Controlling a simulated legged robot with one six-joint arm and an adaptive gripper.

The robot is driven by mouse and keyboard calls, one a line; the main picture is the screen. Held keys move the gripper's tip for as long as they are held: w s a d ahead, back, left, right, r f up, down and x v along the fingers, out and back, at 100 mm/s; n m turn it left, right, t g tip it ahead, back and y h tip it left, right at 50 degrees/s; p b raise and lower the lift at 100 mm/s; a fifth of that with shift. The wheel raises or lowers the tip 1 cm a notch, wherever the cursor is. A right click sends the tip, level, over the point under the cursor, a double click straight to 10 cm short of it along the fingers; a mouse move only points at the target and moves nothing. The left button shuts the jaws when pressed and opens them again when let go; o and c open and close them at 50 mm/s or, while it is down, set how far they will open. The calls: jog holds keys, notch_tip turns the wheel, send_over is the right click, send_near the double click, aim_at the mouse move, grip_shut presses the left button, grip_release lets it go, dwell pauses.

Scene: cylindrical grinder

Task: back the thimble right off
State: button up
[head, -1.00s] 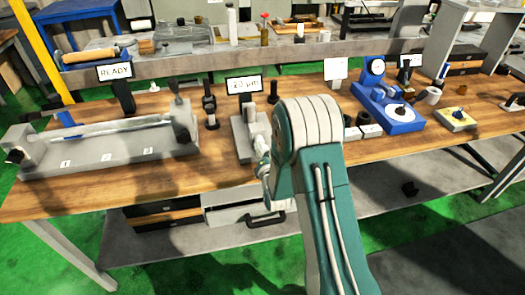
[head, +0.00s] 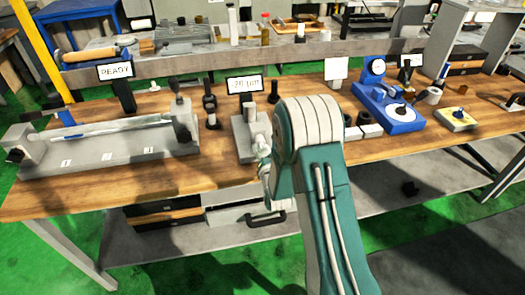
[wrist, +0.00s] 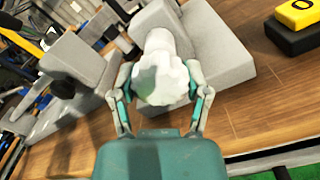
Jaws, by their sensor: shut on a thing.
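The thimble (wrist: 160,80) is a white, lobed knob in the middle of the wrist view. It is on a shaft coming out of a grey machine block (wrist: 222,40). My gripper (wrist: 160,92) has its two green-and-grey fingers closed on the knob, one on each side. In the head view, the grey block (head: 243,146) stands on the bench left of my arm. My arm hides the thimble and most of the gripper there. A display (head: 244,83) above the block shows a µm reading in the twenties; its last digit is hard to read.
A long grey bed with numbered labels (head: 110,157) lies to the left, under a READY display (head: 115,70). A blue gauge stand (head: 400,120) and a yellow pad (head: 458,116) are on the right. In the wrist view, a yellow-and-black block (wrist: 298,12) sits near the upper right corner.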

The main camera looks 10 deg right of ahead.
jog(key=shift+s+f, duration=0.15)
jog(key=shift+f, duration=0.2)
jog(key=o, duration=1.2)
jog(key=shift+c, duration=0.2)
jog(key=shift+r, duration=0.15)
jog(key=shift+r, duration=0.1)
jog(key=s, duration=1.1)
jog(key=shift+s, duration=0.35)
jog(key=shift+a, duration=0.1)
